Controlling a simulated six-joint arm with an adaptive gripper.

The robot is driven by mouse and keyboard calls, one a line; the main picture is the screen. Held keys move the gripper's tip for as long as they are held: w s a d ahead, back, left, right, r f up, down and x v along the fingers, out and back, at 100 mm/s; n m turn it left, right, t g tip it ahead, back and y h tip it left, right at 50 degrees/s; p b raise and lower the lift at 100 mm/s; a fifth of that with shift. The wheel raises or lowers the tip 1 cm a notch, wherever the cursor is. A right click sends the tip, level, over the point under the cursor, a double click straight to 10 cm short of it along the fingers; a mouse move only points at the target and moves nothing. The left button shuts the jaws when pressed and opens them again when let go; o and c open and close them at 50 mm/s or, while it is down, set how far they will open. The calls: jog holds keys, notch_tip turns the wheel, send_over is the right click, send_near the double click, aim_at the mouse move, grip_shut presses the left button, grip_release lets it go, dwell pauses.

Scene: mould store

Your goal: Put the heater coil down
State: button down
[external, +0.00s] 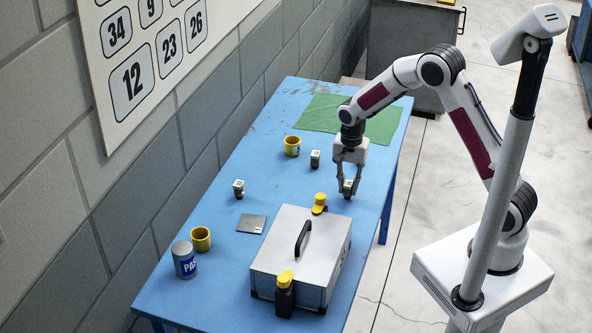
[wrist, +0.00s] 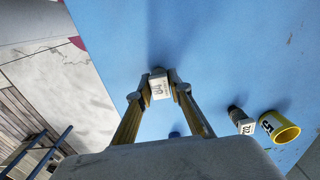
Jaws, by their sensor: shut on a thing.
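The heater coil (external: 348,187), a small grey block with a white numbered label, is between the fingertips of my gripper (external: 347,180). My gripper is shut on it and points down over the right side of the blue table (external: 222,275). In the wrist view the heater coil (wrist: 158,86) is pinched between both fingertips (wrist: 159,90), with its label facing the camera. It is at or just above the table surface; I cannot tell whether its underside touches.
Two similar labelled blocks (external: 315,158) (external: 238,188) stand to the left. Around are yellow cups (external: 292,147) (external: 201,240), a green cloth (external: 320,112), a grey plate (external: 251,223), a can (external: 184,261), and a large grey case (external: 285,245) with yellow-topped pieces (external: 319,202) (external: 285,296) beside it.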

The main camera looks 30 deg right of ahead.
aim_at(350, 183)
jog(key=shift+f, duration=0.15)
jog(key=c, duration=1.8)
grip_release()
jog(key=shift+c, duration=0.2)
jog(key=shift+s+d+r, duration=0.1)
jog(key=shift+r, duration=1.85)
jog(key=shift+d+r, duration=0.1)
jog(key=shift+r, duration=1.8)
